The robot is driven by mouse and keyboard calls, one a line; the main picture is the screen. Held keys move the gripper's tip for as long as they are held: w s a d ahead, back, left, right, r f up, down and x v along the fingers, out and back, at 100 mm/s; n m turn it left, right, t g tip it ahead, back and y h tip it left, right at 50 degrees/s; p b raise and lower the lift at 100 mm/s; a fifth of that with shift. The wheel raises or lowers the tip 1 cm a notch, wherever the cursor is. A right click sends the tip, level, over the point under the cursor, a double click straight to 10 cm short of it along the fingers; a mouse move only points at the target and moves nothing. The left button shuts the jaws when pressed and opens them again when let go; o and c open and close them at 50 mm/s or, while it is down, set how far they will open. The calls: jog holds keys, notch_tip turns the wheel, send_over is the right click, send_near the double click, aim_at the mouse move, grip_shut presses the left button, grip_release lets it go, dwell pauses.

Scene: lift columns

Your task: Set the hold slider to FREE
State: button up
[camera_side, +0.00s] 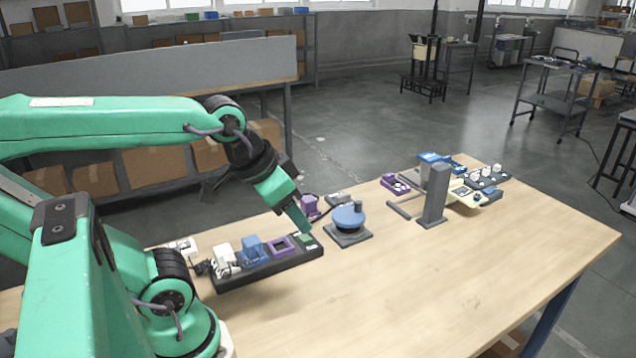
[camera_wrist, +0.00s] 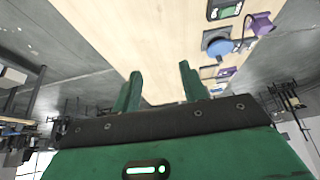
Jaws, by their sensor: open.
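I cannot tell for sure which part is the hold slider, and no FREE label is legible. A long black panel (camera_side: 262,270) on the table carries a white part, a blue block, a purple frame and a small green part (camera_side: 305,239) at its right end. A green-and-white part in a black housing shows at the top edge of the wrist view (camera_wrist: 226,10), partly cut off. My gripper (camera_side: 304,227) points down and appears close to the panel's right end in the side view; the gap is unclear. In the wrist view its two fingers (camera_wrist: 160,85) are apart with nothing between them.
A blue round knob (camera_side: 349,215) on a grey base stands right of the panel, beside a purple block (camera_side: 310,205). A grey upright post (camera_side: 434,195) and several blue, purple and white parts stand farther right. The front right tabletop (camera_side: 480,285) is clear.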

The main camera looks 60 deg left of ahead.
jog(key=shift+w+a+r, duration=0.2)
jog(key=shift+w+r, duration=0.1)
jog(key=shift+w, duration=0.2)
jog(key=w+a+r+g, duration=0.1)
jog(key=w+a+r, duration=0.3)
jog(key=w, duration=0.6)
jog(key=g, duration=0.5)
send_over(342, 195)
notch_tip(342, 195, down, 19)
jog(key=shift+d+r, duration=0.1)
jog(key=shift+f, duration=0.2)
jog(key=shift+f, duration=3.85)
